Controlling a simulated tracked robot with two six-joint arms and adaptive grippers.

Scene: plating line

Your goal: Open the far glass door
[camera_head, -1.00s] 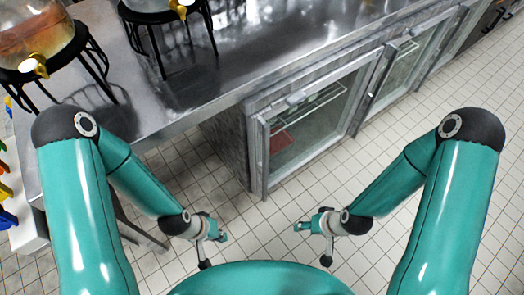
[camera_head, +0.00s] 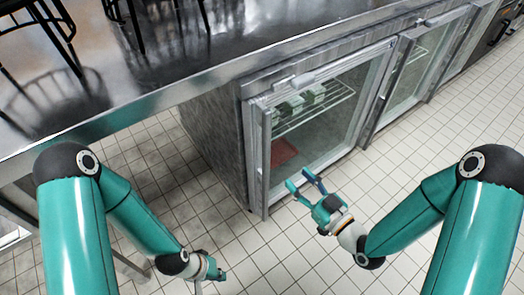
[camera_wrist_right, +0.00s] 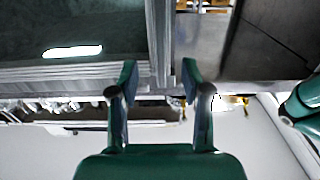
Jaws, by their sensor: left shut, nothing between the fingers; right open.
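A steel undercounter cabinet has glass doors in a row. The near glass door (camera_head: 335,115) is the largest, and a farther glass door (camera_head: 418,68) stands beyond it, up and to the right; it looks shut. My right gripper (camera_head: 299,179) is open and empty, in front of the near door's lower left part and well short of the farther door. In the right wrist view its fingers (camera_wrist_right: 157,78) are spread, with a metal frame edge (camera_wrist_right: 160,35) beyond them. My left gripper (camera_head: 218,275) is shut and empty, low over the floor at left.
The steel counter (camera_head: 200,60) runs above the cabinet, with black stands (camera_head: 150,12) on it. A wire shelf (camera_head: 315,108) holds green boxes behind the near door, above a red item (camera_head: 283,152). The tiled floor (camera_head: 410,160) before the doors is clear.

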